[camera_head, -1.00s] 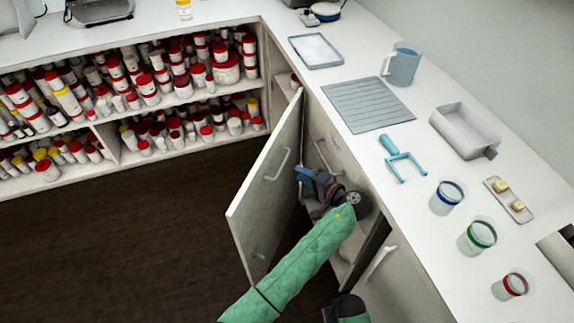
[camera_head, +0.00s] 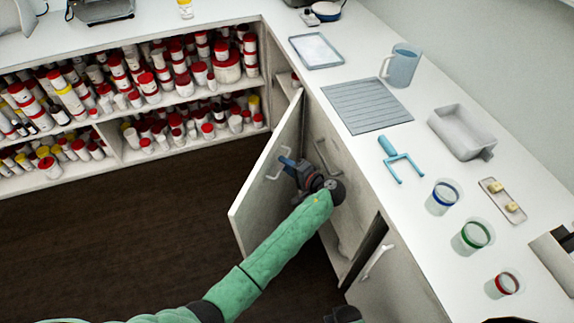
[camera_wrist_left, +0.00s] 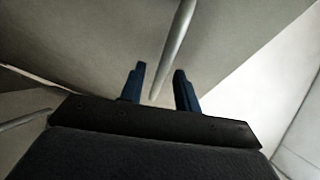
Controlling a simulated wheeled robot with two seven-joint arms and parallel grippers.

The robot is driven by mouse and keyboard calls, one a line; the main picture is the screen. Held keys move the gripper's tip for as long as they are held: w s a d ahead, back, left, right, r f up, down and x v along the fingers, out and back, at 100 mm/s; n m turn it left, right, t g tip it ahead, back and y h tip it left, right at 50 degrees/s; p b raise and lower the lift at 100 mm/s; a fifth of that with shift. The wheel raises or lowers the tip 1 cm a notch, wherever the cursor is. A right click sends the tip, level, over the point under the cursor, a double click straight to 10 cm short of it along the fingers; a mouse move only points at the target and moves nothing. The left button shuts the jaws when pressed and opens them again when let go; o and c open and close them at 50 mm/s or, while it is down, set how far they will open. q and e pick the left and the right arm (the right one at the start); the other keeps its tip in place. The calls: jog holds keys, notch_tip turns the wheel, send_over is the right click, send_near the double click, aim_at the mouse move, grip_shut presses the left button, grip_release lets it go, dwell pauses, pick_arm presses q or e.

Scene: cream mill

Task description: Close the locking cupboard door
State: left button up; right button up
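The cupboard door (camera_head: 258,205) stands swung open from the cupboard under the right-hand counter. My left gripper (camera_head: 284,162) is at the door's upper part, close to the handle in the picture. In the left wrist view my left gripper (camera_wrist_left: 160,75) has its two blue fingers apart. A pale bar handle (camera_wrist_left: 174,45) runs down to the gap between the fingertips. I cannot tell whether they touch it.
The cupboard interior (camera_head: 345,235) is open behind my left arm. A closed-looking front with a handle (camera_head: 376,262) is nearer. The counter (camera_head: 345,165) holds a jug (camera_head: 402,66), a tray (camera_head: 462,132) and several beakers. Dark floor (camera_head: 110,245) is clear to the left.

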pick_arm(q)
grip_shut()
jog(key=shift+a, duration=0.1)
